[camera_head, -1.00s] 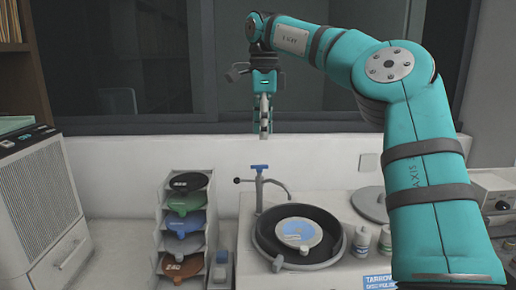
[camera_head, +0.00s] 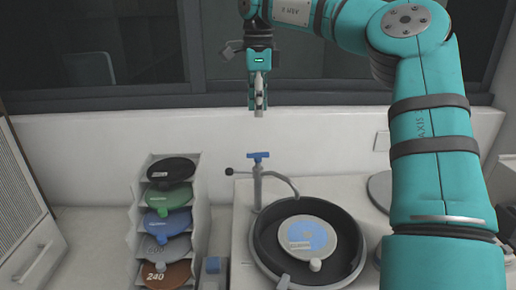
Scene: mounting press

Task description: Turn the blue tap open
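The blue tap (camera_head: 258,155) is a small T-shaped handle on top of a thin grey faucet post (camera_head: 258,188). The faucet stands at the back left of a round black basin. My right gripper (camera_head: 258,108) points straight down above the tap, with a clear gap between them. Its fingers are seen edge-on, so I cannot tell whether they are open or shut. Nothing shows between them. My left gripper is not in view.
The black basin (camera_head: 262,240) holds a grey disc with a blue centre (camera_head: 308,237). A rack (camera_head: 203,212) of coloured discs stands to the left. A black-knobbed lever (camera_head: 229,171) sticks out left of the faucet. A white wall (camera_head: 100,150) rises behind.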

